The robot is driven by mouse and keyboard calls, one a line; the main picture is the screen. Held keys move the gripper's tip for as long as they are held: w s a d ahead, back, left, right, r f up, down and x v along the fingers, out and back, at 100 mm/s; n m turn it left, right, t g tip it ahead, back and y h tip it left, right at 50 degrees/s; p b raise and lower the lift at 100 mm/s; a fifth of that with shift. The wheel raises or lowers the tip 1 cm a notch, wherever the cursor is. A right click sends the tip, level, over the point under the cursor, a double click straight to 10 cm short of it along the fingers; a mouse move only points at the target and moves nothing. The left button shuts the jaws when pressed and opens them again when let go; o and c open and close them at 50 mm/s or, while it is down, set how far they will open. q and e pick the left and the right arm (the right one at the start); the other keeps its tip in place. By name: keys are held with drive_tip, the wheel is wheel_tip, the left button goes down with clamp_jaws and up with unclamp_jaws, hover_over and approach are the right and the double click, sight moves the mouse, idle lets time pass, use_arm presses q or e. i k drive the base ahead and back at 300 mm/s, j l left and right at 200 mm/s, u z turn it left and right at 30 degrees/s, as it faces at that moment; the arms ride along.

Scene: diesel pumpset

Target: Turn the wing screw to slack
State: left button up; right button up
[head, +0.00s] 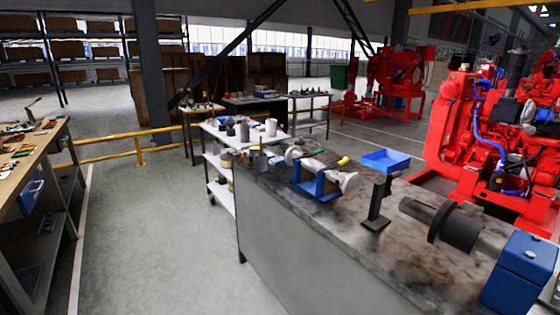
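No wing screw can be made out clearly at this distance. A dark upright stand (379,203) with a flat square foot is on the workbench (290,222); any screw on it is too small to tell. To its left, a blue cradle (317,184) stands with pale rounded metal parts (346,182) at its ends. To the right, a thick grey shaft with a dark flange (455,226) lies beside a blue block (524,267). Neither of my grippers shows in the head view.
A blue tray (386,160) sits at the bench's back edge. Red engines (470,140) stand behind the bench. A white trolley (217,180) stands beyond its far end. A tool bench (35,160) is at left, with clear floor (155,240) between. A yellow rail (139,148) runs behind.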

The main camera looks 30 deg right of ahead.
sight(470, 208)
drive_tip(key=i+z, duration=0.35)
drive_tip(key=i, duration=0.15)
drive_tip(key=i+z, duration=0.35)
drive_tip(key=i+j+z, duration=0.35)
drive_tip(key=i, duration=0.2)
drive_tip(key=i+j+z, duration=0.35)
drive_tip(key=i+l, duration=0.1)
drive_tip(key=i, duration=0.05)
